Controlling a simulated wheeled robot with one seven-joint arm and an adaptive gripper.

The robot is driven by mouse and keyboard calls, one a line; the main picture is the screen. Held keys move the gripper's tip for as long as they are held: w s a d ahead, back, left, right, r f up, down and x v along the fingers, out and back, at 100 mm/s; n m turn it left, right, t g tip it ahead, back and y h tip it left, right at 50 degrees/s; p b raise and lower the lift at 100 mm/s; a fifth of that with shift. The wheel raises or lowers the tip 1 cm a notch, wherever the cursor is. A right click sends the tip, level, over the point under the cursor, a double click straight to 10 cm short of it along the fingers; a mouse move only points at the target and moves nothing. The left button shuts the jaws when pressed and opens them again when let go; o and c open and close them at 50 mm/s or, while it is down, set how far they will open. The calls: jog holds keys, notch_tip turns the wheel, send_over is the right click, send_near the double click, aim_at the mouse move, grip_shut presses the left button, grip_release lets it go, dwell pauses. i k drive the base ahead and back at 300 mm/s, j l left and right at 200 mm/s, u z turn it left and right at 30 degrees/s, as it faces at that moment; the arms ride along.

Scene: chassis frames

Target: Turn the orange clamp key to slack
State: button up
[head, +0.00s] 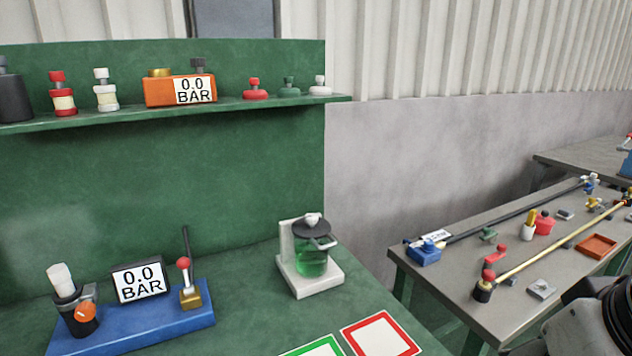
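The orange clamp key (85,312) is a small round knob on the front of a dark clamp (78,328). A whitish cylinder (61,279) stands tilted in the top of this clamp. The clamp sits at the left end of a blue base (150,331) on the green bench. I cannot tell from this view whether the key is tight or slack. My gripper is not in view; only a dark part of what looks like my arm shows at the lower right edge.
The base also carries a display (140,281) reading 0.0 BAR and a red-knobbed lever (186,278). A green-filled jar (311,262) stands to the right. Green (318,348) and red (381,335) framed cards lie in front. A shelf (225,105) runs above. A grey table (500,310) stands at right.

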aim_at(85, 311)
jog(key=u, duration=1.4)
jog(key=k+j+z, duration=0.1)
jog(key=j, duration=0.35)
jog(key=k+j+z, duration=0.15)
jog(key=j, duration=0.25)
jog(key=k+j+z, duration=0.1)
jog(key=j, duration=0.3)
